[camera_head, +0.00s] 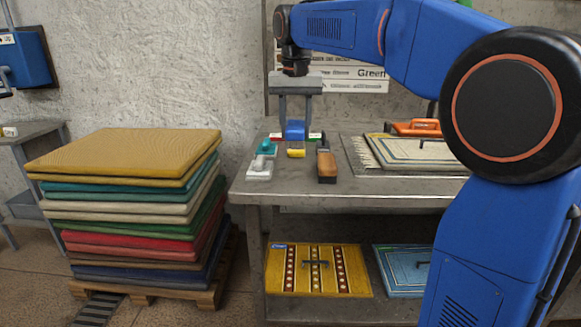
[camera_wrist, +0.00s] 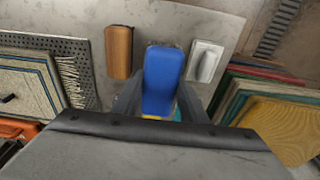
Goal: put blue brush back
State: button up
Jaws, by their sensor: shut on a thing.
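The blue brush (camera_head: 295,130) is held between the two fingers of my gripper (camera_head: 296,118), above the left part of the table. In the wrist view the blue brush (camera_wrist: 163,78) fills the space between the fingers. Below and behind it a yellow item (camera_head: 296,153) shows on the table, partly hidden in the wrist view. A teal brush (camera_head: 266,147) stands to the left. Small green, red and white patches show behind the held brush. I cannot tell whether the held brush touches anything.
A brown brush (camera_head: 326,165) and a white brush (camera_head: 260,168) lie near the table's front edge (camera_head: 290,190). A fringed rug (camera_head: 415,150) with an orange tool (camera_head: 418,128) is at the right. A tall mat stack (camera_head: 130,205) stands left of the table. Rolled-flat mats (camera_head: 318,272) lie on the lower shelf.

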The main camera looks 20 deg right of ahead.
notch_tip(320, 180, down, 10)
jog(key=shift+r, duration=0.1)
dwell(0.4)
jog(key=o, duration=1)
jog(key=r, duration=0.4)
jog(key=s+r, duration=0.1)
jog(key=r, duration=0.7)
jog(key=shift+s+a, duration=0.15)
jog(key=shift+a, duration=0.1)
jog(key=s+d+f+n+t, duration=0.1)
jog(key=s+d+f, duration=0.1)
jog(key=s+f, duration=0.6)
jog(key=s+d+f+n+t, duration=0.1)
jog(key=s+d+f, duration=0.2)
jog(key=s+f, duration=0.6)
jog(key=s+d+f+n+t, duration=0.1)
jog(key=s+d+f, duration=0.1)
jog(key=s+f, duration=0.7)
jog(key=s, duration=0.6)
jog(key=shift+d+f+n, duration=0.15)
jog(key=shift+d+n, duration=0.1)
jog(key=shift+n, duration=0.05)
